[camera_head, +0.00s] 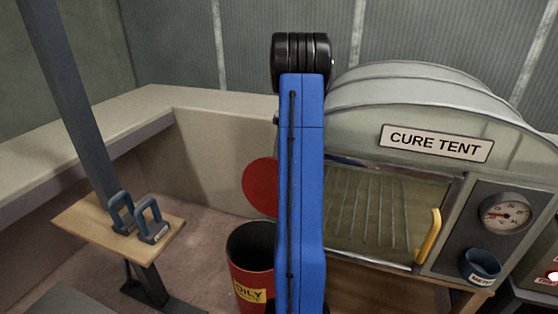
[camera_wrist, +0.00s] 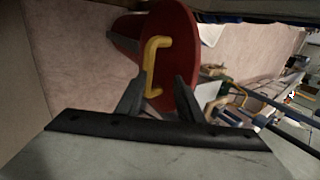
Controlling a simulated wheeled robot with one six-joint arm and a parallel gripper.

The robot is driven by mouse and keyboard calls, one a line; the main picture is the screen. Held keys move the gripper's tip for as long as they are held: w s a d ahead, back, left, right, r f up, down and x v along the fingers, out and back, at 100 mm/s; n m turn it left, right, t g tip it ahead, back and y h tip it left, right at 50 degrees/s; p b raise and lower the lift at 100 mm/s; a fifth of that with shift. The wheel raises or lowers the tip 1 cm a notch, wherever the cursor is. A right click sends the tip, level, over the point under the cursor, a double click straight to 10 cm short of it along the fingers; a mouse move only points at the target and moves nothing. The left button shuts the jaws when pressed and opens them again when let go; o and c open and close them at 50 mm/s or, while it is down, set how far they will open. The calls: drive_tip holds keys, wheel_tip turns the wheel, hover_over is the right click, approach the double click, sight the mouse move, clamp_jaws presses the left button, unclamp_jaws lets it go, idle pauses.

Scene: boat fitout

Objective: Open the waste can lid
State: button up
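The red waste can (camera_head: 250,290) with a yellow label stands on the floor, partly hidden behind my blue arm. Its dark mouth is uncovered. Its round red lid (camera_head: 260,186) stands raised above and behind the mouth, its right side hidden by my arm. In the wrist view the lid (camera_wrist: 181,45) carries a yellow handle (camera_wrist: 155,65). My gripper (camera_wrist: 161,80) has its two dark fingers apart. The handle's lower end shows between the fingertips; I cannot tell whether either finger touches it. The gripper is hidden in the head view.
The cure tent (camera_head: 425,100) with a yellow handle (camera_head: 428,236) stands close at the right. At the left, a wooden shelf (camera_head: 75,222) on a dark post holds blue clamps (camera_head: 150,220). A pale bench (camera_head: 90,125) runs along the wall. Floor shows between shelf and can.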

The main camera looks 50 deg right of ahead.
drive_tip(key=shift+r, duration=2.65)
drive_tip(key=s+a+r+m+t+h, duration=0.1)
drive_tip(key=s+a+r+h, duration=0.15)
drive_tip(key=a, duration=1.15)
drive_tip(key=s+a+r+m+t+h, duration=0.1)
drive_tip(key=a+r+h, duration=0.25)
drive_tip(key=a, duration=0.95)
drive_tip(key=s+a+f+m+t, duration=0.1)
drive_tip(key=s+a+f+t, duration=0.1)
drive_tip(key=s+a, duration=0.6)
drive_tip(key=s+a+f+m+t, duration=0.1)
drive_tip(key=s+a+f+t, duration=0.2)
drive_tip(key=s+a, duration=0.4)
drive_tip(key=shift+s+a+f+h, duration=0.35)
drive_tip(key=shift+a+f, duration=0.3)
drive_tip(key=shift+a, duration=0.25)
drive_tip(key=shift+s, duration=0.15)
